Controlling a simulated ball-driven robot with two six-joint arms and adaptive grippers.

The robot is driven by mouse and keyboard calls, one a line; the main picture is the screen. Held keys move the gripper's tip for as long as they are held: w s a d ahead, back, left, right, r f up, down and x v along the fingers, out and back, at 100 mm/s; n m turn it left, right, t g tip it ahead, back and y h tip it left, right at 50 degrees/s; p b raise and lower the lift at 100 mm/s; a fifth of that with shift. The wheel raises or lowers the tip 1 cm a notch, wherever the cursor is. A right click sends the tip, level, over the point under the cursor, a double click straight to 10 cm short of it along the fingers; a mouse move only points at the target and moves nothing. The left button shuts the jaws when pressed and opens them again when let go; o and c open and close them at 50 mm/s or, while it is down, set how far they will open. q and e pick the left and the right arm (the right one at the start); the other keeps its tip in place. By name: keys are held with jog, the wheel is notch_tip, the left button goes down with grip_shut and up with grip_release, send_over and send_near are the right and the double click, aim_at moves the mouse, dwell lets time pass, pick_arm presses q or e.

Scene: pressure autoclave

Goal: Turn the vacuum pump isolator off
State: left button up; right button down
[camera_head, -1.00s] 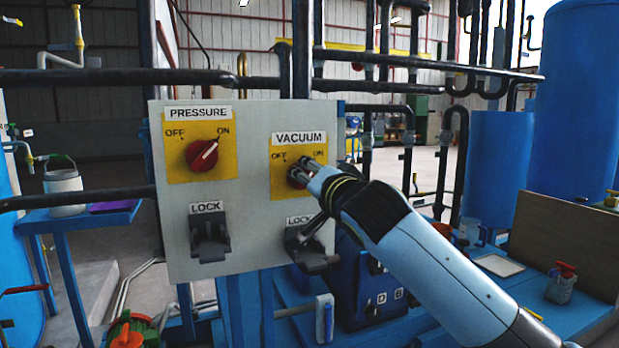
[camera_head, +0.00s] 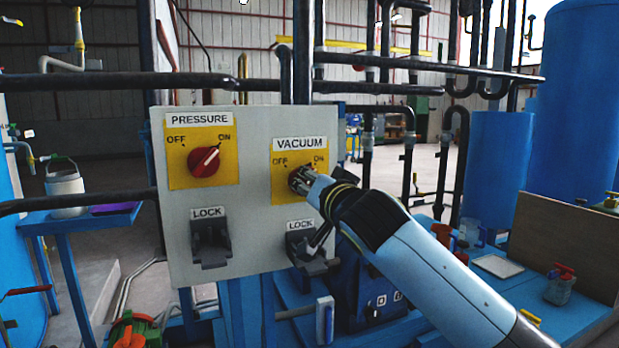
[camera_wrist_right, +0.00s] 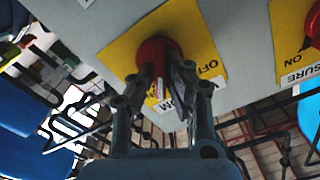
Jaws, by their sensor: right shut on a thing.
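The vacuum isolator is a red rotary knob on a yellow plate (camera_head: 318,185) under the VACUUM label (camera_head: 300,143), with OFF and ON marked above it. My right gripper (camera_head: 304,180) covers most of the knob in the head view. In the right wrist view the red knob (camera_wrist_right: 152,50) sits between the fingers of the right gripper (camera_wrist_right: 163,68), which are shut on it. The OFF mark (camera_wrist_right: 208,67) shows beside the fingers; ON is hidden. A pale mark shows on the knob, but its exact setting is unclear. My left gripper is not in view.
The red PRESSURE knob (camera_head: 204,161) is at the left of the same grey panel (camera_head: 250,220), its pointer toward ON. Grey lock brackets (camera_head: 210,243) stick out below both knobs. Dark pipes (camera_head: 120,82) run behind and above the panel.

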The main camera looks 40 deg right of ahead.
jog(key=n+p, duration=0.2)
jog(key=n, duration=0.2)
jog(key=n+p, duration=0.2)
jog(key=n, duration=0.2)
jog(key=shift+a+r, duration=0.15)
jog(key=shift+a, duration=0.05)
jog(key=n+p, duration=0.1)
jog(key=n, duration=0.2)
jog(key=shift+a+n+p, duration=0.1)
jog(key=shift+n+p, duration=0.2)
jog(key=shift+p, duration=0.05)
jog(key=shift+w+n+p, duration=0.1)
jog(key=shift+n+p, duration=0.55)
jog(key=shift+n, duration=1.05)
jog(key=c, duration=1.4)
grip_release()
jog(key=shift+a+f, duration=0.1)
jog(key=shift+f, duration=0.1)
jog(key=shift+o, duration=0.2)
